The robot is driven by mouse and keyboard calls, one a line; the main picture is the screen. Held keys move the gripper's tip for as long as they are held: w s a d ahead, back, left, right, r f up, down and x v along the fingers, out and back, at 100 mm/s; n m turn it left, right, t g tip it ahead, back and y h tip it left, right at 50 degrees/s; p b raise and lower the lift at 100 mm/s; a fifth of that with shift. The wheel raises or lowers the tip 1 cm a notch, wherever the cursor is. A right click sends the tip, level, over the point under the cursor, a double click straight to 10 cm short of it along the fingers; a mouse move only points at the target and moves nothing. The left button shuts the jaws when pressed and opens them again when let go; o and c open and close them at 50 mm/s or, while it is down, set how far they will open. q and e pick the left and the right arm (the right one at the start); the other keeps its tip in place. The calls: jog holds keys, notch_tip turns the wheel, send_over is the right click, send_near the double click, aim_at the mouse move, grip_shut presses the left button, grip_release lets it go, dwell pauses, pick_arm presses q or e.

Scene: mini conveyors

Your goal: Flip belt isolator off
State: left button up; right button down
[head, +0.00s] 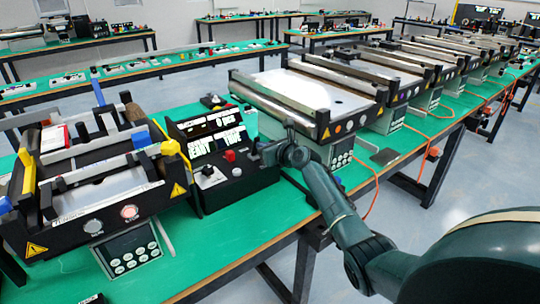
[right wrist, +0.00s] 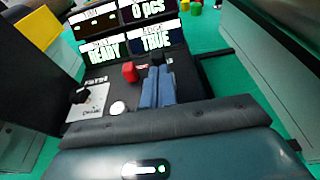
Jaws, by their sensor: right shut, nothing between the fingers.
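The control box (head: 236,180) stands on the green bench, with lit displays on its upright back panel. On its top sit a rotary knob on a pale labelled plate (head: 208,174), a red button (head: 230,156) and a pale round button (head: 237,172). In the right wrist view the knob (right wrist: 82,96) is left of the fingers, with the red button (right wrist: 129,72) nearer. I cannot read which control is the belt isolator. My right gripper (head: 262,157) is shut and empty over the box's right part; its blue-grey fingertips (right wrist: 157,80) cover that part. My left gripper is not in view.
A small conveyor (head: 90,185) with yellow and blue parts stands left of the box. A larger conveyor (head: 300,90) stands behind to the right, above a keypad (head: 341,152). Bare green bench lies in front of the box.

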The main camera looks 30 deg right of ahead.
aim_at(257, 138)
jog(key=shift+w+a+r+p, duration=0.1)
jog(key=shift+w+r+p, duration=0.3)
jog(key=shift+w+r, duration=0.5)
jog(key=shift+w, duration=0.05)
jog(key=shift+w+r, duration=0.15)
jog(key=shift+w, duration=0.55)
jog(key=shift+w+a+r, duration=0.1)
jog(key=shift+w+r, duration=0.05)
jog(key=shift+w, duration=0.8)
jog(key=shift+w+b, duration=0.5)
jog(key=shift+w, duration=0.4)
jog(key=shift+w+r, duration=0.1)
jog(key=shift+w+a+r, duration=0.1)
jog(key=shift+r, duration=0.1)
